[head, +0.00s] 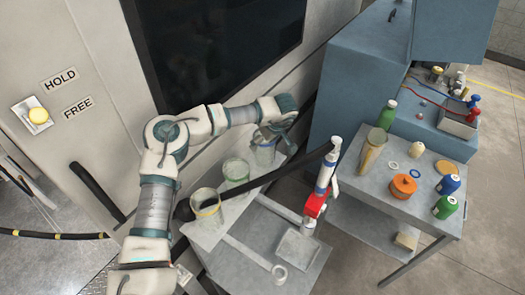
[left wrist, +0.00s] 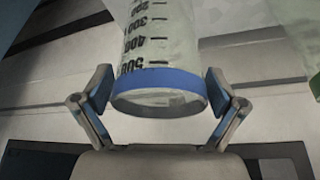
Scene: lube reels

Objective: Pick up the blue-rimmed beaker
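The blue-rimmed beaker (head: 264,152) is clear glass and stands at the far end of a row of beakers on a narrow light shelf. My left gripper (head: 272,132) is over it from above and partly hides its top. In the left wrist view the beaker's blue rim (left wrist: 160,92) lies between the two fingers of the left gripper (left wrist: 160,88), one on each side. The pads are at or very near the rim. I cannot tell whether they press on it. My right gripper is not in view.
A green-rimmed beaker (head: 236,172) and a yellow-rimmed beaker (head: 206,208) stand beside it on the shelf. A dark bar crosses near them. A side table (head: 420,210) holds bottles and an orange container (head: 403,186).

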